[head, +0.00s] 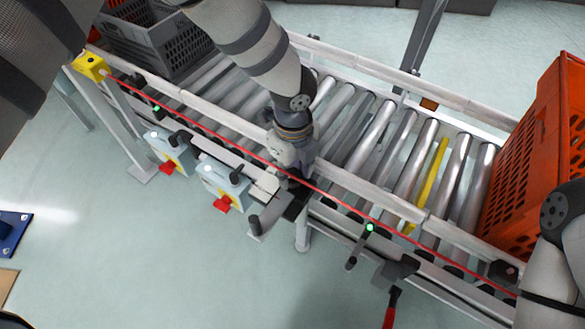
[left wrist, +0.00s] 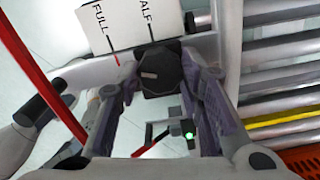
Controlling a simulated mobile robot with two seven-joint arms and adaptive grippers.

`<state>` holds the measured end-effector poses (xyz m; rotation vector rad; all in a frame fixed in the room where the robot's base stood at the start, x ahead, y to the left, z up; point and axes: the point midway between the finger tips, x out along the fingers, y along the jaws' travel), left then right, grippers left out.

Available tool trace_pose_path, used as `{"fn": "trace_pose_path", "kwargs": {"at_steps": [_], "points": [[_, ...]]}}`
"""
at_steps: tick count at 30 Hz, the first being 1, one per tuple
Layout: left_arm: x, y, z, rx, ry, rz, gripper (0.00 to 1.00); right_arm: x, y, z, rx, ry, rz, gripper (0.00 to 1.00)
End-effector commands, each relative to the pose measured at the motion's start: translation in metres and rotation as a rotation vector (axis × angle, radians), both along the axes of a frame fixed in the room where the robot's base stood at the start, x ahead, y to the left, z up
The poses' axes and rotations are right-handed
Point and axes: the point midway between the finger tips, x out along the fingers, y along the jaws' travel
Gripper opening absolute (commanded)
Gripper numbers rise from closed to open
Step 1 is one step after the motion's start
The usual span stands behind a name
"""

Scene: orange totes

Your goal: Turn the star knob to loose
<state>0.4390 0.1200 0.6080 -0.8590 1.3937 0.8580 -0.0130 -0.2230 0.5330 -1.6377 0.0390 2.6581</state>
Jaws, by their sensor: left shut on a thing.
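The knob (left wrist: 160,72) is black, with a pale mark on its face, in the left wrist view. Beside it is a white plate (left wrist: 120,32) lettered FULL and, partly cut off, ALF, with a small red mark; I see no word "loose". My left gripper (left wrist: 158,84) has one finger on each side of the knob and is shut on it. In the head view the left gripper (head: 291,183) is at the conveyor's near rail, and it hides the knob there. My right arm enters at the lower right of the head view; its gripper is out of view.
A red cord (head: 335,198) runs along the near side of the roller conveyor (head: 405,165). Grey boxes with red knobs (head: 222,187) hang to the left, and a red-handled lever (head: 391,308) to the right. An orange tote (head: 540,150) and a grey crate (head: 160,45) stand on the conveyor.

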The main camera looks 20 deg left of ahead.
Motion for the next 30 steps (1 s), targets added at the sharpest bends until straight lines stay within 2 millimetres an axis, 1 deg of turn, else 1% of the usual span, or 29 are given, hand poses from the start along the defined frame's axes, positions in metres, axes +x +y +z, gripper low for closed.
{"fn": "trace_pose_path", "kwargs": {"at_steps": [1, 12, 30], "points": [[0.001, -0.001, 0.003, 0.0, -0.004, 0.034, 0.06, 0.002, 0.0, 0.004, 0.0, -0.008, 0.0, 0.4], [0.001, -0.001, 0.003, -0.001, -0.004, 0.381, 0.06, 0.014, 0.0, 0.018, 0.0, -0.042, -0.002, 0.4], [0.0, 0.0, 0.001, -0.002, -0.003, 0.953, 0.06, 0.026, 0.0, 0.033, 0.0, -0.082, -0.004, 0.4]]}}
